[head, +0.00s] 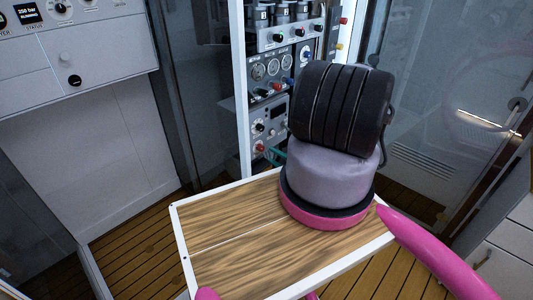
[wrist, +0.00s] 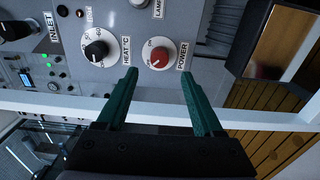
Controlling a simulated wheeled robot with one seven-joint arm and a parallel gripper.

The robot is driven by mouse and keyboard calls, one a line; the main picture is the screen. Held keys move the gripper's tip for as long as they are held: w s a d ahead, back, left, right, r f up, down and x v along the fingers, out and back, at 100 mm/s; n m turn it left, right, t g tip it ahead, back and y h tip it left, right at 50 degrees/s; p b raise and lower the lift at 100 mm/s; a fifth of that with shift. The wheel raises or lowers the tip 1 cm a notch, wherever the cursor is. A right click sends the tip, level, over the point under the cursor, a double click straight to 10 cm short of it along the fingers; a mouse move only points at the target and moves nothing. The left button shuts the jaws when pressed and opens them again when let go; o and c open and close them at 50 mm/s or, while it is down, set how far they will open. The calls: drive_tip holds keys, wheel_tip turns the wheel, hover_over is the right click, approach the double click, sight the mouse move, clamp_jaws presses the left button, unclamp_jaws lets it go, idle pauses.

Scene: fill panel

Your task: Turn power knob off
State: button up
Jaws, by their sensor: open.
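The red power knob (wrist: 159,57) sits on a round white dial beside the label POWER on the grey panel. In the wrist view it lies just beyond and between the tips of my gripper (wrist: 158,72). The two green fingers are spread apart with nothing between them, and I see no contact with the knob. In the head view the red knob (head: 261,148) is low on the panel, and part of my gripper (head: 275,157) shows beside it. My arm hides the rest of the gripper and some of the panel there.
The black heat knob (wrist: 96,50) is close beside the power knob on the same panel. Gauges (head: 273,67) and more knobs sit higher up. A white frame post (head: 238,90) stands left of the panel. Glass doors (head: 440,100) are on the right.

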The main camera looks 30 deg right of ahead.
drive_tip(key=v, duration=0.4)
idle(0.5)
